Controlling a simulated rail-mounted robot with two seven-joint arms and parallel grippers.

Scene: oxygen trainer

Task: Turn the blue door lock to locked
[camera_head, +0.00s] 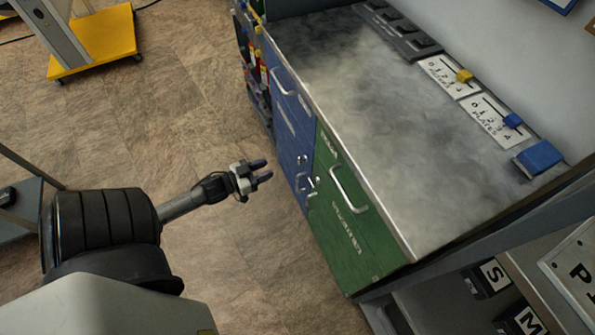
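The blue door (288,125) is on the front of the metal-topped cabinet, left of the green door. It looks closed. A small silver lock (302,160) sits low on its right side, near the green door's edge. It is too small to tell which way it is turned. My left gripper (263,171) is to the left of the lock, apart from it. Its two dark fingers are spread with nothing between them, pointing toward the blue door. My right gripper is out of view.
The green door (343,215) has a curved handle and its own silver lock (313,186) close by. A handle (282,82) stands out from the blue door. The floor (210,105) before the cabinet is clear. A yellow wheeled base (105,40) stands at upper left.

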